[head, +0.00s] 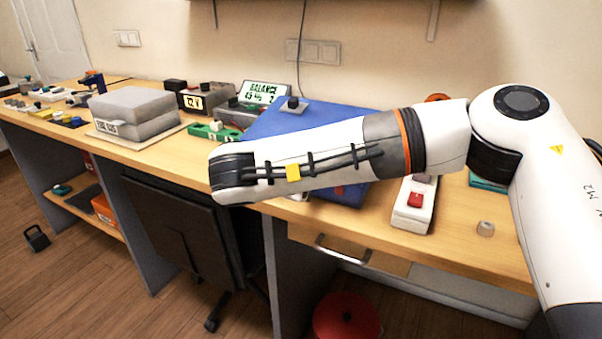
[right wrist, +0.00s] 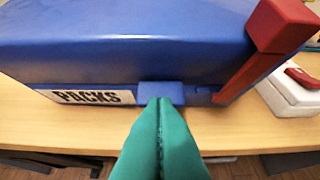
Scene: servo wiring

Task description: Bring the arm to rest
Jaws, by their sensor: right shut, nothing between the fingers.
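My right arm (head: 330,158) comes in from the right in the head view and reaches across the bench front. Its gripper is hidden in that view behind the forearm. In the right wrist view my right gripper (right wrist: 160,102) shows as two green fingers pressed together with nothing between them. The fingertips are at the blue latch (right wrist: 160,92) on the front of a blue case (right wrist: 130,60) labelled PACKS. I cannot tell whether they touch it. The case also shows in the head view (head: 290,121), partly behind my arm. My left gripper is not in view.
A white power strip with a red switch (head: 415,200) stands right of the case. Grey boxes (head: 135,105), a green strip (head: 215,132) and display units (head: 262,92) crowd the bench to the left. A dark chair (head: 180,225) is below the bench front.

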